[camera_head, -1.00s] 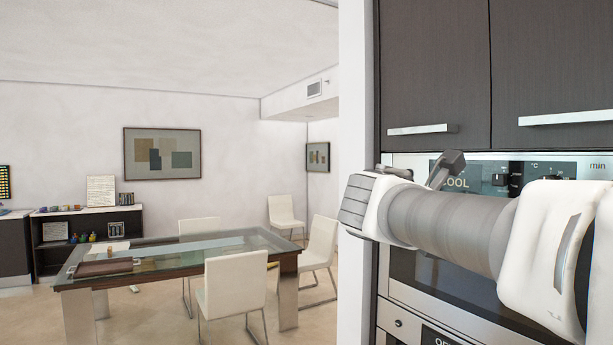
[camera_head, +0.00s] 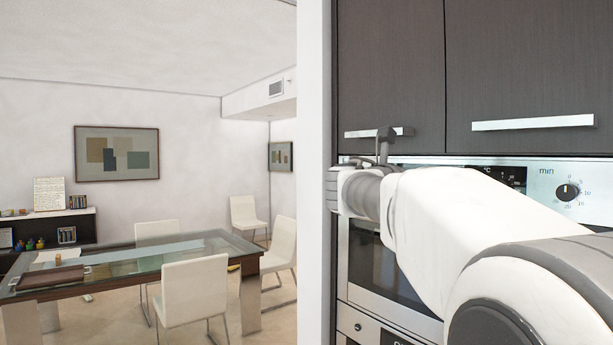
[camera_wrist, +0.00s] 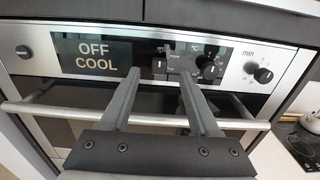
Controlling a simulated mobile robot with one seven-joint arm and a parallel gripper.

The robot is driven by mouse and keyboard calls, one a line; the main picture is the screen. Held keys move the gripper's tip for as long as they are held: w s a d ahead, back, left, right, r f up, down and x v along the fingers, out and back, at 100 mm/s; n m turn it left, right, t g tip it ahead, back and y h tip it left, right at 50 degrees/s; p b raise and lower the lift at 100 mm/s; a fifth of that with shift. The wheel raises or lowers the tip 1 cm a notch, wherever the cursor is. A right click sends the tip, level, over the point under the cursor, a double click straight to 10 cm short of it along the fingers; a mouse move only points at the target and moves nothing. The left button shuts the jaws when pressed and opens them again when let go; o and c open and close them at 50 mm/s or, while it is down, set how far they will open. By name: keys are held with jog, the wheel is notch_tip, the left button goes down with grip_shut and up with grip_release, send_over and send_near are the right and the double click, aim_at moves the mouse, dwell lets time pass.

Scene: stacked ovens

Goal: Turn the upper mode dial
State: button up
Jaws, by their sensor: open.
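The upper oven's control panel (camera_wrist: 45,45) fills the top of the wrist view, its display reading OFF and COOL. The black dial (camera_wrist: 158,66) just right of the display, with a white mark, appears to be the mode dial. It shows between the fingertips of my gripper (camera_wrist: 159,74). The fingers are apart and empty; I cannot tell whether they touch the dial. A second black dial (camera_wrist: 208,66), by the °C mark, is just right of the right fingertip. In the head view my gripper (camera_head: 384,146) is by the panel's left part, where my arm hides both dials.
A min dial (camera_wrist: 263,75) is further right, also visible in the head view (camera_head: 567,192). A horizontal oven handle (camera_wrist: 50,112) crosses below the panel. Cabinet handles (camera_head: 532,122) project above. A glass table (camera_head: 130,262) and chairs stand to the left.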

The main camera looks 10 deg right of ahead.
jog(key=x, duration=0.7)
jog(key=shift+p, duration=0.4)
grip_shut()
